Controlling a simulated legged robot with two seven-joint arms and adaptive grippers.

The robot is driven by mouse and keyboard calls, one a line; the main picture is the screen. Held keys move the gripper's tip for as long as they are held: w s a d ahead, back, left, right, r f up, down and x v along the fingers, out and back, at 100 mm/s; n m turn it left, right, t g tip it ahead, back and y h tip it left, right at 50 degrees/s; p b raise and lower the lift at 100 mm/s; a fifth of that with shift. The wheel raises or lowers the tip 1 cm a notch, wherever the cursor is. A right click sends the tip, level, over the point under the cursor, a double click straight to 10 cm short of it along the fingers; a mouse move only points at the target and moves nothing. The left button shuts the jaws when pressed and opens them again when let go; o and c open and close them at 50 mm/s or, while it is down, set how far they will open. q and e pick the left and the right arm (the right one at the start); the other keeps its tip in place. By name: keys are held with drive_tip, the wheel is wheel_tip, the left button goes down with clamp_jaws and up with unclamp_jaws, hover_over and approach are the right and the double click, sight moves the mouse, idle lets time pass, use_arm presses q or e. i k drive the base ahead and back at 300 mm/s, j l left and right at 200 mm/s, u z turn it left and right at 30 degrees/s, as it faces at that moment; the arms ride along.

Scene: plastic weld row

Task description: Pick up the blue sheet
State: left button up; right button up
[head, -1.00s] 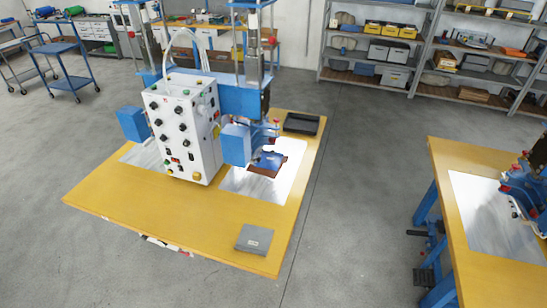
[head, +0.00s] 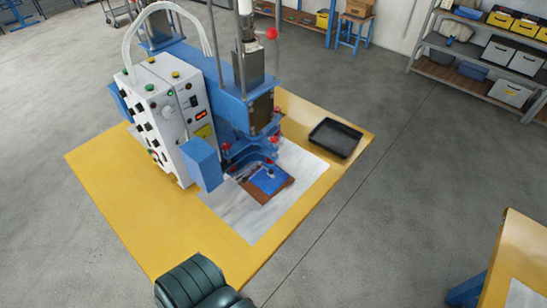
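A small blue sheet (head: 268,181) lies on a brown board (head: 277,191) under the head of the blue welding press (head: 262,110). The press's blue clamp frame with red knobs (head: 248,153) covers the sheet's back edge. The board rests on a pale metal plate (head: 252,222) set on the yellow table (head: 115,205). Neither of my grippers is in view, so their state does not show.
A white control box (head: 165,115) and a blue box (head: 202,163) stand left of the sheet. A black tray (head: 335,138) sits on the table's right corner. A second table (head: 520,245) is at lower right. Shelves (head: 490,50) stand behind. Grey floor between is clear.

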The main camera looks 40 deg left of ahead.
sight(268, 183)
drive_tip(key=i, duration=0.75)
drive_tip(key=i+z, duration=0.15)
drive_tip(key=i, duration=0.55)
drive_tip(key=i+j, duration=0.2)
drive_tip(key=i, duration=0.5)
drive_tip(key=i+u, duration=0.25)
drive_tip(key=u, duration=0.2)
drive_tip(key=i+l+u, duration=0.2)
drive_tip(key=u, duration=0.25)
drive_tip(key=i+l+u, duration=0.25)
drive_tip(key=u, duration=0.2)
